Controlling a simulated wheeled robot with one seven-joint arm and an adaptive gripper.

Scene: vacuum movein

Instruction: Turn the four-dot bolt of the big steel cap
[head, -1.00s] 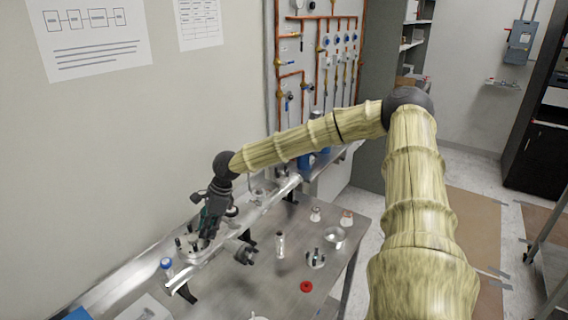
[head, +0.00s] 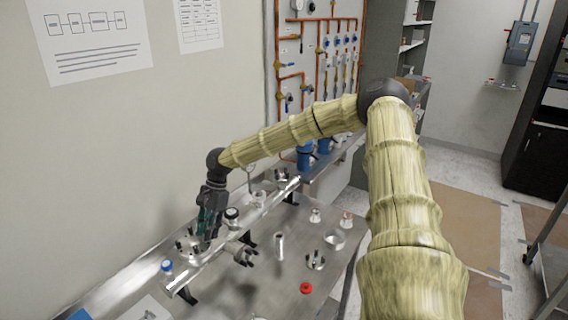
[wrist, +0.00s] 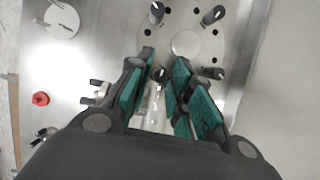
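The big steel cap (wrist: 186,44) is a round plate with dark holes and several upright dark-topped bolts near its rim. Two bolts stand on the far side, at the left (wrist: 155,12) and right (wrist: 212,14). A nearer bolt (wrist: 160,74) shows between the fingers of my gripper (wrist: 165,62), and another (wrist: 213,72) is just right of the right finger. The fingers have green pads and are apart; contact with the nearer bolt cannot be made out. I cannot read any dot marks. In the head view, my gripper (head: 205,236) points down over the cap (head: 186,250), hiding part of it.
A steel pipe (head: 262,208) runs along the bench. A red knob (head: 306,288), a small cylinder (head: 279,246) and a metal dish (head: 334,239) stand on the bench (head: 275,300). The wall is close behind.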

